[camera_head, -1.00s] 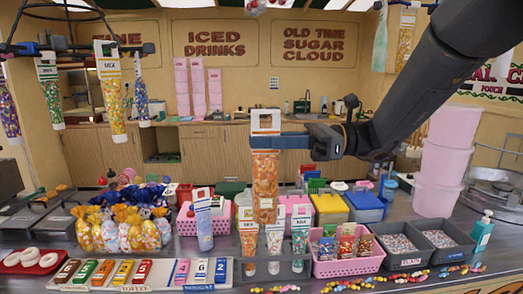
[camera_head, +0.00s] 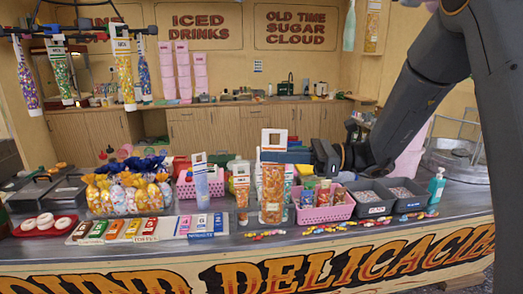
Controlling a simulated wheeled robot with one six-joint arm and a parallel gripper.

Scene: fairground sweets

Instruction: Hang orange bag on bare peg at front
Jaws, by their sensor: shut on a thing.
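The orange bag (camera_head: 272,195) is a tall clear pouch of orange sweets with a white header card. It hangs upright from my gripper (camera_head: 288,155), which is shut on it near the header, in front of the counter's middle. The bag hides part of the goods behind it. A dark hanging rack (camera_head: 75,27) is at the upper left, well away from my gripper. I cannot tell clearly which peg is bare.
The counter holds a pink basket (camera_head: 325,208), grey sweet trays (camera_head: 372,203), wrapped bags (camera_head: 125,195), a row of coloured bars (camera_head: 120,230) and a red plate (camera_head: 45,226). A green bottle (camera_head: 436,183) stands at the right. The air between rack and gripper looks free.

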